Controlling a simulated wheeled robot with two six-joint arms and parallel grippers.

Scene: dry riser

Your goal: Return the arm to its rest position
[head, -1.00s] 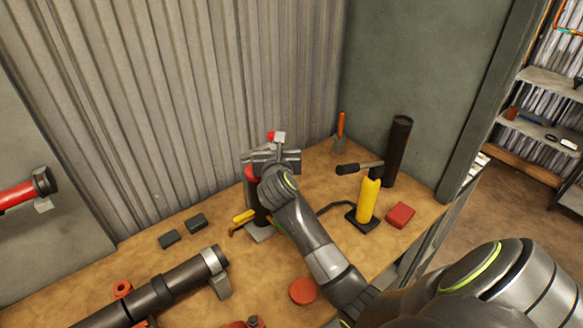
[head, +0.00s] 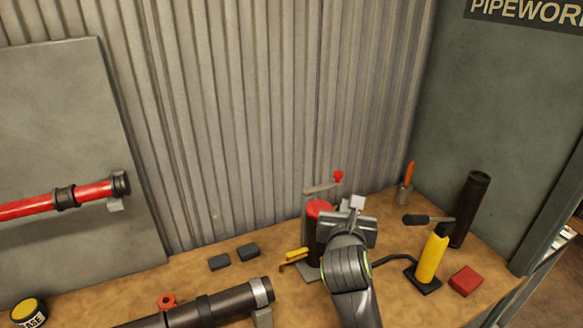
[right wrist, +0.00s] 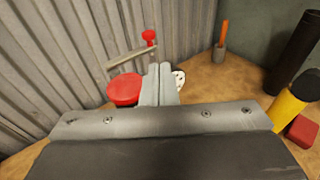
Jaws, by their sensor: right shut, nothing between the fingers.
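My right gripper (head: 354,206) is above the workbench in the head view, its fingers together with nothing between them. Behind and to the left of it stands a device with a red cylinder (head: 318,209) and a lever tipped with a red knob (head: 338,175). My gripper partly hides this device. In the right wrist view the closed fingers (right wrist: 160,78) point toward the back wall, just right of the red cylinder's round top (right wrist: 125,90). I cannot tell whether they touch anything. My left gripper is not in view.
A yellow bottle (head: 432,254), a red block (head: 465,281) and a dark tube (head: 470,209) stand to the right. A corrugated wall (head: 270,100) closes the back.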

